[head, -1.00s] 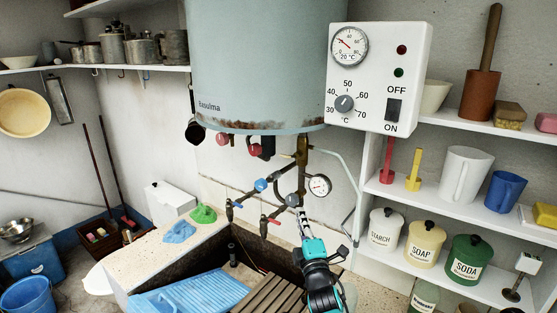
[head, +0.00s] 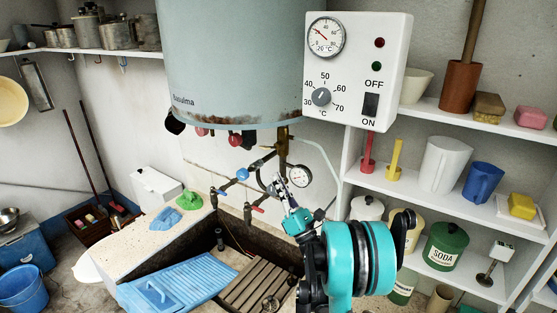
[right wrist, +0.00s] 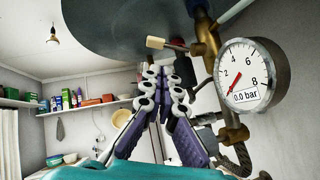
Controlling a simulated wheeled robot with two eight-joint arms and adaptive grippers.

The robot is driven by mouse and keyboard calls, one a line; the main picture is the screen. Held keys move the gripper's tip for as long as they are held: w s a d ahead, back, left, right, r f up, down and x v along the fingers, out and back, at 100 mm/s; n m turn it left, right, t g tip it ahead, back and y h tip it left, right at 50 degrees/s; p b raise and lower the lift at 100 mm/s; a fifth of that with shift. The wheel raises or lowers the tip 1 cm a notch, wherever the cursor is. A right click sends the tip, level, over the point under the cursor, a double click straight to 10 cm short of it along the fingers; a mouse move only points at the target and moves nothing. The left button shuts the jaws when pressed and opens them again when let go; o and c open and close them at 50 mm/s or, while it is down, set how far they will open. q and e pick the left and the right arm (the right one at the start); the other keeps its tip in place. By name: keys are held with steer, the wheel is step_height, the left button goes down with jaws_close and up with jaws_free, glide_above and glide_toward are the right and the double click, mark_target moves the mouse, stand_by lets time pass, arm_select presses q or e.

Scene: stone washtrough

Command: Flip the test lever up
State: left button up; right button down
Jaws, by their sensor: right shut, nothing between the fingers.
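A short lever with a cream tip (right wrist: 155,42) sticks out from the brass pipe fitting (right wrist: 205,45) in the right wrist view. It looks like the test lever; I cannot make it out clearly in the head view. My right gripper (head: 283,190) is shut and empty, in front of the brass pipework under the boiler. In the right wrist view its fingertips (right wrist: 161,78) are below the lever tip, with a visible gap in the picture. A pressure gauge (right wrist: 244,78) reads 0.0 bar; it also shows in the head view (head: 299,175). My left gripper is not in view.
The boiler (head: 235,75) hangs above the pipework. A white control box (head: 357,70) and shelves (head: 420,185) stand to the right. The stone trough (head: 150,245) below holds a blue washboard (head: 175,285) and a wooden slatted rack (head: 258,283).

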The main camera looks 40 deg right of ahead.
mark_target(271, 148)
steer(key=r, duration=0.1)
steer(key=w+d+r, duration=0.1)
steer(key=r, duration=0.1)
steer(key=w+r, duration=0.1)
steer(key=r, duration=0.1)
steer(key=shift+d+r+p, duration=0.15)
steer(key=shift+d+p, duration=0.05)
steer(key=shift+p, duration=0.1)
steer(key=shift+w, duration=0.1)
steer(key=m+h, duration=0.1)
steer(key=r+m+g+h+p, duration=0.1)
steer(key=m+h, duration=0.1)
steer(key=shift+d+r, duration=0.1)
steer(key=shift+r, duration=0.2)
steer(key=shift+m, duration=0.3)
